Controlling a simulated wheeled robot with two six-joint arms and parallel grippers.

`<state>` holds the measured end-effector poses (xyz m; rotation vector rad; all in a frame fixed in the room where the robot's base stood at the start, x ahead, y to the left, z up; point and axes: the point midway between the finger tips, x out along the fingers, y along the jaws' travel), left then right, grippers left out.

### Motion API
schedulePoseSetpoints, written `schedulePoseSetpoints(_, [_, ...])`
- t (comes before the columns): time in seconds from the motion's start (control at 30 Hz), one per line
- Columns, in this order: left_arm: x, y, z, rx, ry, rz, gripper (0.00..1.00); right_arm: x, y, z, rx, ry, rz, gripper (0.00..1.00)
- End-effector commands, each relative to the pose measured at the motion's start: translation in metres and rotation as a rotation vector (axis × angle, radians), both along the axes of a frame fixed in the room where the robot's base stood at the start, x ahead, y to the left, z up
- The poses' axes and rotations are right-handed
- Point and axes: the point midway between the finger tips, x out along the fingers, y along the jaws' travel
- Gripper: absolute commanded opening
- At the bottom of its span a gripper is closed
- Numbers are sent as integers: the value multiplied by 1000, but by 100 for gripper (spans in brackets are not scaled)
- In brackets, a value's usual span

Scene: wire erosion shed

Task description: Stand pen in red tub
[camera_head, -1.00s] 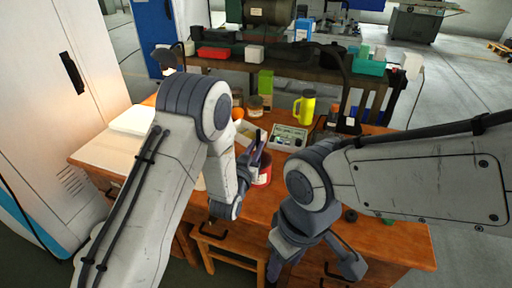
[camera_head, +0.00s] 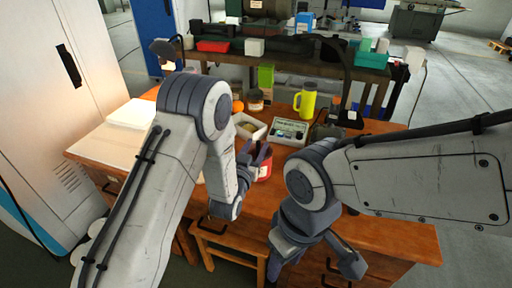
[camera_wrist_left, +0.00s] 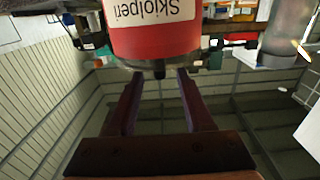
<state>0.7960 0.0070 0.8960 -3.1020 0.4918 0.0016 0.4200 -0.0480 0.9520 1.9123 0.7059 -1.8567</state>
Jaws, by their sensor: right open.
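The red tub (camera_head: 265,168) stands on the wooden table, partly hidden behind my left gripper. In the left wrist view the red tub (camera_wrist_left: 155,38) appears upside down with a white label, just beyond the fingertips. A short dark stub, seemingly the end of the pen (camera_wrist_left: 159,69), shows at the tub's rim between the fingers. The rest of the pen is hidden. My left gripper (camera_head: 255,152) is open, with a gap on both sides of the stub; it also shows in the wrist view (camera_wrist_left: 159,76). My right gripper (camera_head: 313,268) is open and empty at the table's front.
A white board (camera_head: 131,113) lies at the left. A cabinet (camera_head: 50,100) stands beside the table.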

Motion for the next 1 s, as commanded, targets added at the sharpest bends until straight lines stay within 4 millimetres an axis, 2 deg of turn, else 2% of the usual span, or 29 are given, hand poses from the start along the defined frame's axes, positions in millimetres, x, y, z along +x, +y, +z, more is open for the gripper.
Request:
schedulePoseSetpoints(0.2, [-1, 0, 0, 0, 1, 0, 52, 0, 0, 0, 0, 0, 0, 50])
schedulePoseSetpoints(0.33, [-12, 4, -2, 1, 2, 0, 52, 0, 0, -3, 0, 0, 0, 50])
schedulePoseSetpoints(0.67, [-78, 25, -3, 1, 4, -1, 52, 0, 0, -18, 0, 0, 0, 50])
schedulePoseSetpoints(0.7, [-81, 26, 4, 2, 6, 0, 52, 0, 0, -4, -1, 1, 0, 50])
schedulePoseSetpoints(0.73, [-84, 27, 4, 2, 8, 0, 52, 0, 0, 1, -1, 1, 0, 50])
schedulePoseSetpoints(1.0, [-99, 32, 1, 1, 2, 0, 52, 0, 0, 15, 0, 0, 0, 50])
